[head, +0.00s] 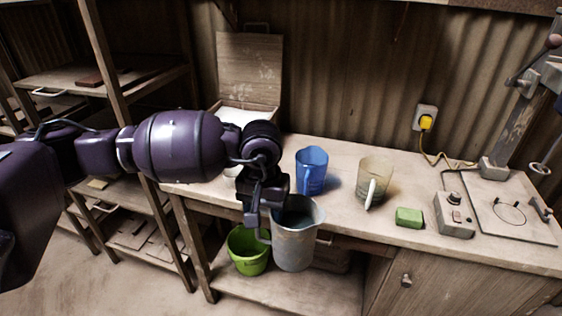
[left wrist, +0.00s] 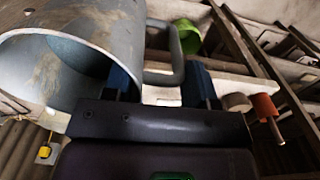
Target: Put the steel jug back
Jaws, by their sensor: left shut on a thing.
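The grey steel jug (head: 293,245) hangs roughly upright in front of the bench's front edge. My left gripper (head: 257,218) is at its left side, shut on its handle. In the left wrist view the jug (left wrist: 95,45) fills the upper left with its wide mouth toward the camera. Its looped handle (left wrist: 178,52) passes between the two blue-tipped fingers of my left gripper (left wrist: 162,85). My right gripper is out of view.
A blue jug (head: 311,170), a cloudy beaker (head: 376,183), a green block (head: 409,217) and a control box (head: 454,213) stand on the bench (head: 340,216). A lime bucket (head: 247,252) is below, behind the held jug. An open wooden box (head: 249,75) stands at the back left.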

